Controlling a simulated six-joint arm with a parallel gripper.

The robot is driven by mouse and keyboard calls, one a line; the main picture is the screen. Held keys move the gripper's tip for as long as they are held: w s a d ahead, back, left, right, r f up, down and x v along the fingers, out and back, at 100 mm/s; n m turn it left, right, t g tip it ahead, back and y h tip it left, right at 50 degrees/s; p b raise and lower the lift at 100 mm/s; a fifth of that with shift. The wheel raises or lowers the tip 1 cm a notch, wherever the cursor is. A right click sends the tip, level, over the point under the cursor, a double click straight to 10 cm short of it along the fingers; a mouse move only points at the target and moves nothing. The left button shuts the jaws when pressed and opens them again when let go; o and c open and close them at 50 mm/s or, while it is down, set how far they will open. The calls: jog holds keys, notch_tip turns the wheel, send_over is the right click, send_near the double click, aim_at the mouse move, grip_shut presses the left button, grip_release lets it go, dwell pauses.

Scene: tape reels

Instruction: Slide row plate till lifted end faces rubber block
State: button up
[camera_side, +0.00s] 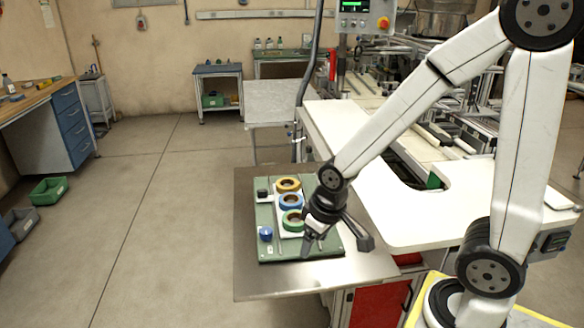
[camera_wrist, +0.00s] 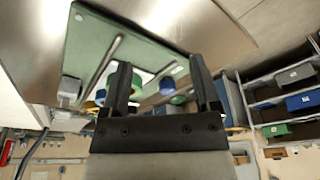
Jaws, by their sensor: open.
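The row plate (camera_side: 279,222) is a pale strip on a green board, largely covered by a row of reels. The yellow reel (camera_side: 288,185) is farthest back, the blue reel (camera_side: 291,201) in the middle and the green reel (camera_side: 292,220) nearest. I cannot tell which plate end is lifted. A small black block (camera_side: 262,193), perhaps the rubber block, sits left of the yellow reel. My gripper (camera_side: 338,246) is open above the board's right side, beside the green reel, its fingers spread and empty. In the wrist view the fingers (camera_wrist: 160,62) frame part of the board and reels.
The green board (camera_side: 300,250) lies on a metal table (camera_side: 270,284). A blue round piece (camera_side: 265,233) sits at the board's front left. Slanted rails (camera_wrist: 103,66) cross the board in the wrist view. A white worktop (camera_side: 400,225) stands to the right. Bare metal surrounds the board's front.

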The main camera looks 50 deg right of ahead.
jog(key=w+d+r+m+g, duration=0.1)
jog(key=w+d+m, duration=0.1)
jog(key=w, duration=0.5)
jog(key=w+d+r+m, duration=0.2)
jog(key=w+d, duration=0.1)
jog(key=w, duration=0.5)
jog(key=r+m+g, duration=0.1)
jog(key=m+g, duration=0.1)
jog(key=m, duration=0.3)
send_over(262, 189)
jog(key=shift+f, duration=0.1)
jog(key=shift+f, duration=3.8)
grip_shut()
jog(key=shift+r, duration=0.1)
